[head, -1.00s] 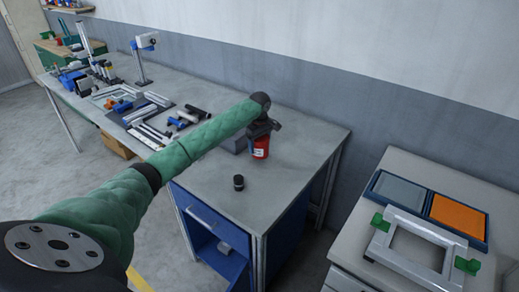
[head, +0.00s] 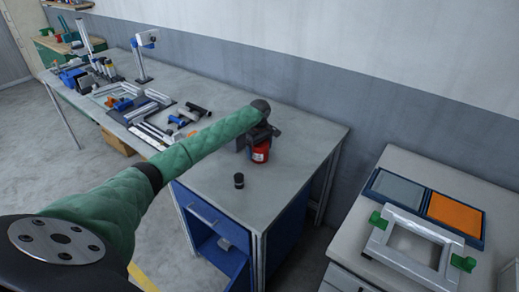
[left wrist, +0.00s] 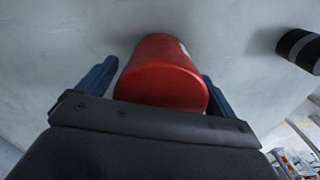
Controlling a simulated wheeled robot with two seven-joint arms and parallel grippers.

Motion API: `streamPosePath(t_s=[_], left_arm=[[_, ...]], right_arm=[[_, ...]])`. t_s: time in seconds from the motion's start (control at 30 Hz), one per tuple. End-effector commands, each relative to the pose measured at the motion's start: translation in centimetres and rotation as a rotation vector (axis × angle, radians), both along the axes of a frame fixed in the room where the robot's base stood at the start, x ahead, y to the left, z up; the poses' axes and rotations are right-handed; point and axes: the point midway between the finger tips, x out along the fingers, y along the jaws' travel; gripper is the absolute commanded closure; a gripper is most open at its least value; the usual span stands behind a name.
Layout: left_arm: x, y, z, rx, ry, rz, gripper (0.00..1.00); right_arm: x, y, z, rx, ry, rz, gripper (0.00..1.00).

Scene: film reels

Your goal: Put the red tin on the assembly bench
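The red tin (head: 260,152) is over the near right part of the assembly bench (head: 290,175), under my left gripper (head: 262,138). In the left wrist view the tin (left wrist: 160,80) lies between the two blue fingers of my left gripper (left wrist: 160,72). A thin gap shows beside the left finger; the right finger is very close to the tin or touching it. The gripper looks open around it. The tin's far end is near the grey surface; I cannot see its contact clearly. My right gripper is in no view.
A small black cylinder (head: 239,180) stands on the bench close to the tin, and also shows in the left wrist view (left wrist: 300,48). Tools and rails (head: 150,115) cover the bench's far left. A side table (head: 345,225) at right bears trays and a green-handled frame (head: 415,243).

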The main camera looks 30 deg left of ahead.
Motion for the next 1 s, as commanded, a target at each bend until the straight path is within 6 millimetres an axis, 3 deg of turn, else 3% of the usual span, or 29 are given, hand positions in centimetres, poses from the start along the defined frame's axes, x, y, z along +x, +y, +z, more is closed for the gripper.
streamPosePath(t_s=[0.27,0.37,0.8,1.0], left_arm=[[0.0,0.0,0.2,0.0,0.0,0.0,0.07],[0.1,0.0,1.2,0.0,-0.001,-0.001,0.07],[0.1,0.0,9.2,0.0,-0.002,0.0,0.07],[0.1,0.0,11.5,0.0,-0.001,-0.001,0.07]], right_arm=[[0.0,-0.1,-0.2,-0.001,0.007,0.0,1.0],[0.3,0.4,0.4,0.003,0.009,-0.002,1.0],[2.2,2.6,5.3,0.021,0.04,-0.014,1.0],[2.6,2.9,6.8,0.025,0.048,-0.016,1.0]])
